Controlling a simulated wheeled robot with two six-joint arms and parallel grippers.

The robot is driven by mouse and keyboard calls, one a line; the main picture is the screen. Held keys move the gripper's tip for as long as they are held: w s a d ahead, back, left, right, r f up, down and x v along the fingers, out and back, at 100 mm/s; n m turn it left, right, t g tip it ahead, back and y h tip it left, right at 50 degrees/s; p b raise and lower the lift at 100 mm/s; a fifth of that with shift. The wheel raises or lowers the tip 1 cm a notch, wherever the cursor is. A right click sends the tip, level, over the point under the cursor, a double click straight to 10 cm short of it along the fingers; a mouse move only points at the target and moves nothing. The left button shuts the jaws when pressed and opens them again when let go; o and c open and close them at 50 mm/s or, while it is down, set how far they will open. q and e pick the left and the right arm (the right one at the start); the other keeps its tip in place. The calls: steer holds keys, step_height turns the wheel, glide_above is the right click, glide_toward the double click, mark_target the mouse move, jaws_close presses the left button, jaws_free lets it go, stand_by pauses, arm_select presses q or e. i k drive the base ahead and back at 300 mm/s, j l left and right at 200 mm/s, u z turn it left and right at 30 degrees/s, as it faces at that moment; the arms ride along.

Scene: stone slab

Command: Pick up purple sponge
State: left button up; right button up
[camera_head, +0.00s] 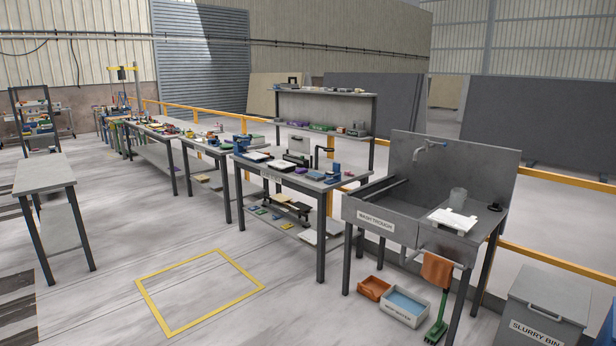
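I cannot make out a purple sponge for certain, as the small items are too far away. The nearest long workbench (345,181) carries many small items, among them a flat bluish block (316,175). Several small coloured pads (262,211) lie on its lower shelf. More small boxes stand on the raised shelf (350,95) behind it. Neither of my grippers is in view.
A grey wash trough (376,222) stands at the right, with an orange crate (373,288), a white bin of water (404,308) and a green brush (437,322) below. A slurry bin (543,310) is at bottom right. The yellow-outlined floor square (200,290) is clear.

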mark_target(300, 172)
steer(key=i+u, duration=0.2)
steer(key=i, duration=2.25)
steer(key=i+j, duration=0.1)
steer(key=i, duration=1.4)
steer(key=i+z, duration=0.4)
steer(key=i+j+z, duration=0.25)
steer(key=i+z, duration=0.15)
steer(key=i+j+z, duration=0.8)
steer(key=k+l, duration=0.05)
